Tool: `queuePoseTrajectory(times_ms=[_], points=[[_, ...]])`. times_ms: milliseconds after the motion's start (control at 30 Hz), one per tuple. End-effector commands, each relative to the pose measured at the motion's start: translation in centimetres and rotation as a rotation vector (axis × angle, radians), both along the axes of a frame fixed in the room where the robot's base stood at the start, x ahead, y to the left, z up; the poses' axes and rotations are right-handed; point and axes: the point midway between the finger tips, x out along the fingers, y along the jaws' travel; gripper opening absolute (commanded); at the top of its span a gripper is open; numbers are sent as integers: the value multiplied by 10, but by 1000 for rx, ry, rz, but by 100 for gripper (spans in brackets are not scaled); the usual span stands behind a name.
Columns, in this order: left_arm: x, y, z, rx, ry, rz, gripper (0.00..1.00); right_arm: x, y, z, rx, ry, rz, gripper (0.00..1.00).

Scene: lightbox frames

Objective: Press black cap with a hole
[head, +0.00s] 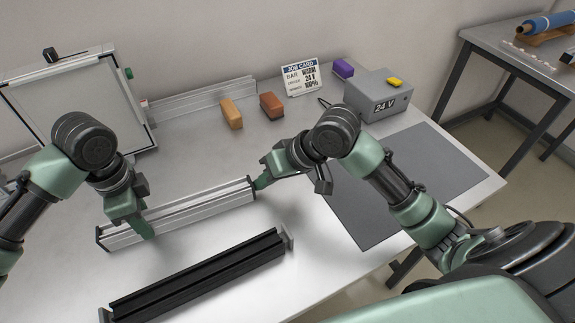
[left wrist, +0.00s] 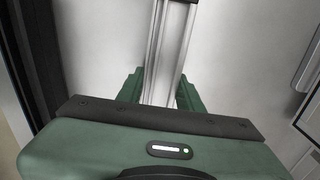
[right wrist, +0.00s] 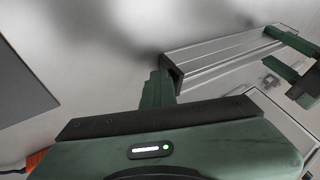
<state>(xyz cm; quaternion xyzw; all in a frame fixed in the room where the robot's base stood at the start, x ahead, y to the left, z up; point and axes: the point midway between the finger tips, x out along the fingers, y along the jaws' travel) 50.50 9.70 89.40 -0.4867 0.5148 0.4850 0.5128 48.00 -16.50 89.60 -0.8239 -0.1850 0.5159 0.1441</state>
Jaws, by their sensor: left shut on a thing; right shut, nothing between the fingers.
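A silver aluminium bar (head: 190,212) lies across the table, and it also shows in the left wrist view (left wrist: 166,50). My left gripper (head: 145,232) is shut on the bar nearer its left end, its fingers on both sides in the left wrist view (left wrist: 160,92). A black cap (right wrist: 173,76) sits at the bar's right end. Whether it is fully seated, and its hole, I cannot make out. My right gripper (head: 261,183) is shut and empty, its fingertips (right wrist: 158,82) right at that capped end. Touching or just apart, I cannot tell.
A black rail with end plates (head: 200,275) lies in front of the bar. Behind are an orange block (head: 231,114), a brown block (head: 271,105), a job card (head: 300,78) and a grey 24 V box (head: 377,95). A grey mat (head: 400,185) lies right, empty.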

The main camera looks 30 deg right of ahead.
Motion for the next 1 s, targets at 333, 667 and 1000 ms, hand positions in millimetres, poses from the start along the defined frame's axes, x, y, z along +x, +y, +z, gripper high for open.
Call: queuePoseTrajectory(times_ms=[333,667,1000], points=[[0,0,0,-2,0,-1,0,-18,-56,36,-15,-4,-11,0],[0,1,0,2,0,2,0,-37,-78,76,-13,-2,-13,0],[1,2,0,4,0,3,0,-40,-80,80,-12,-1,-13,0]])
